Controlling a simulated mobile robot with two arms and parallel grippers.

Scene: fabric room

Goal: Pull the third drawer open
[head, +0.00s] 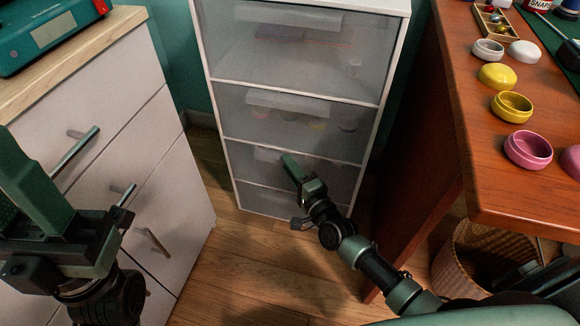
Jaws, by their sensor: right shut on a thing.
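A white-framed drawer unit (212,92) with translucent grey fronts stands against the teal wall. Its third drawer (340,178) from the top is low on the unit, and a pale handle strip shows partly on its front. My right gripper (291,165) reaches in from the lower right and is shut at this handle, covering part of it. I cannot tell whether the drawer stands out from the frame. My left gripper (85,225) is at the lower left, in front of the white cabinet, apart from the drawer unit. Its jaw gap is unclear.
A white cabinet (190,215) with bar handles stands at left, a teal device (50,30) on top. A wooden desk (465,110) with small bowls is at right, a wicker basket (470,262) beneath. Wooden floor (240,265) is clear before the drawers.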

